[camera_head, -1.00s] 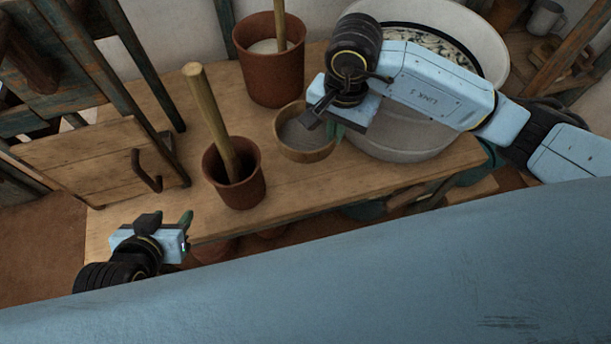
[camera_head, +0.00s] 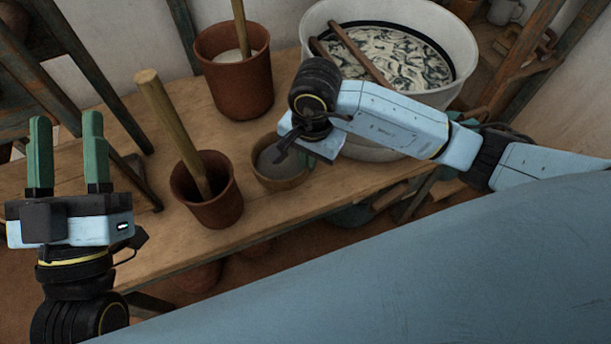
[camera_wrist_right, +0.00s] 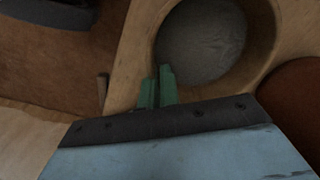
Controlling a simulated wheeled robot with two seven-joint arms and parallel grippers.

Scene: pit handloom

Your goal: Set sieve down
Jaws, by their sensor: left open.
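The sieve (camera_head: 268,178) is a round wooden hoop with a grey mesh floor, level over the bench between the clay pots and the white basin. It also shows in the right wrist view (camera_wrist_right: 202,40), close in front of the fingers. My right gripper (camera_wrist_right: 163,70) has its green fingers close together at the sieve's rim, shut on it. In the head view its fingers are hidden behind the hand. Whether the sieve touches the bench is unclear. My left gripper (camera_head: 66,118) is open and empty, raised at the left with its fingers pointing up.
The wooden bench (camera_head: 150,250) holds a small clay pot (camera_head: 213,205) with a stick, left of the sieve. A larger clay pot (camera_head: 238,88) stands behind. Bare bench lies in front.

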